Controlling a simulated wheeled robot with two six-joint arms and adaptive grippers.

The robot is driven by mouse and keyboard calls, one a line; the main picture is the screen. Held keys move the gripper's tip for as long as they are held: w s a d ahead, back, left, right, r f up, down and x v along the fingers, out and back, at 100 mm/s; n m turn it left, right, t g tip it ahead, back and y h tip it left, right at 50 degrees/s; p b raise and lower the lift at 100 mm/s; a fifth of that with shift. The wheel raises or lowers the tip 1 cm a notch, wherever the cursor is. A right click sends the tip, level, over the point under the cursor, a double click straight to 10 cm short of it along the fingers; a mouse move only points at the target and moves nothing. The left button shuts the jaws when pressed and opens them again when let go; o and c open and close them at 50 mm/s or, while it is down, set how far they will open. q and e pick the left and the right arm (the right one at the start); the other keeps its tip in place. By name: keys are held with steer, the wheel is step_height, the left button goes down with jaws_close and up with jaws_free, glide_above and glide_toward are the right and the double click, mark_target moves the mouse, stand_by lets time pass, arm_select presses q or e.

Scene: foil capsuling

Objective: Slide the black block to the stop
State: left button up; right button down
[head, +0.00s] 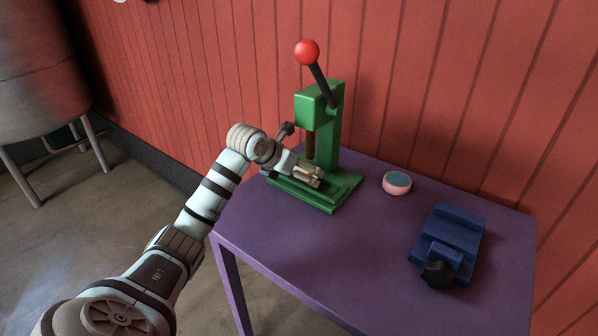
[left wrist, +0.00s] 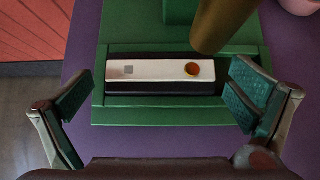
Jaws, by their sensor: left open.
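The black block (left wrist: 150,89) lies in a channel of the green press base (left wrist: 180,110) in the left wrist view. Its top carries a white plate (left wrist: 155,71) with a small grey square and an orange-red round spot. My left gripper (left wrist: 163,78) is open, with one green-padded finger off each end of the block and a gap at both ends. In the head view my left gripper (head: 308,174) is low over the press base and hides the block. I cannot pick out the stop. My right gripper is not in view.
The green press (head: 328,120) has a red-knobbed lever (head: 307,53). Its brass ram (left wrist: 224,24) hangs close by the block's right part. A pink round pot (head: 397,184) and a blue fixture (head: 456,228) with a black part stand on the purple table (head: 350,255). The table's front is clear.

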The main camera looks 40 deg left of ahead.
arm_select(q)
steer(key=shift+w+f, duration=0.35)
steer(key=shift+c, duration=0.2)
